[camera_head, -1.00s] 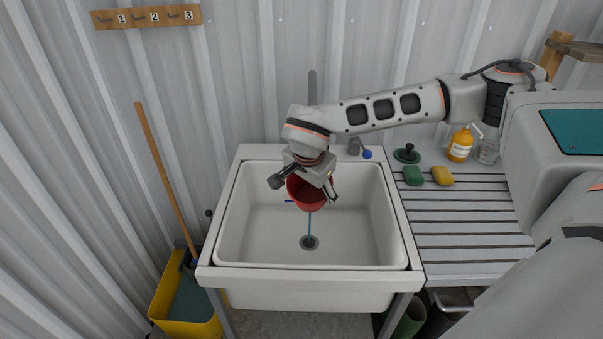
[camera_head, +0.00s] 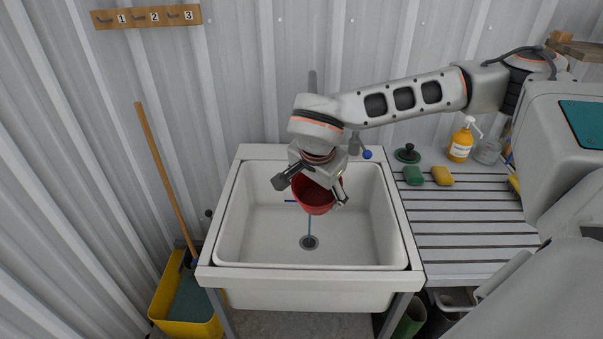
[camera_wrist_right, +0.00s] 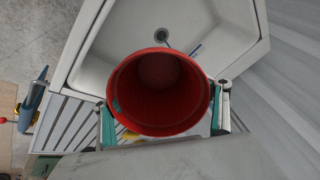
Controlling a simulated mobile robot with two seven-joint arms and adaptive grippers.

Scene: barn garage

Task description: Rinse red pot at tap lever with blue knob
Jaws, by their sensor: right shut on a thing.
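The red pot (camera_head: 316,200) hangs over the white sink basin, its round mouth partly covered by my wrist in the head view. In the right wrist view the pot (camera_wrist_right: 158,92) shows its open mouth and appears empty. My right gripper (camera_head: 312,190) is shut on it, with a finger at each side. The blue knob (camera_head: 367,155) of the tap lever is at the sink's back rim, right of my wrist, apart from the gripper. My left gripper is not in view.
The sink (camera_head: 238,215) has a drain (camera_head: 309,242); a thin blue line runs from below the pot towards it. Right, the ribbed drainboard (camera_head: 465,225) holds green (camera_head: 413,175) and yellow (camera_head: 442,175) sponges, a plunger-like stopper (camera_head: 407,153) and a soap bottle (camera_head: 461,142).

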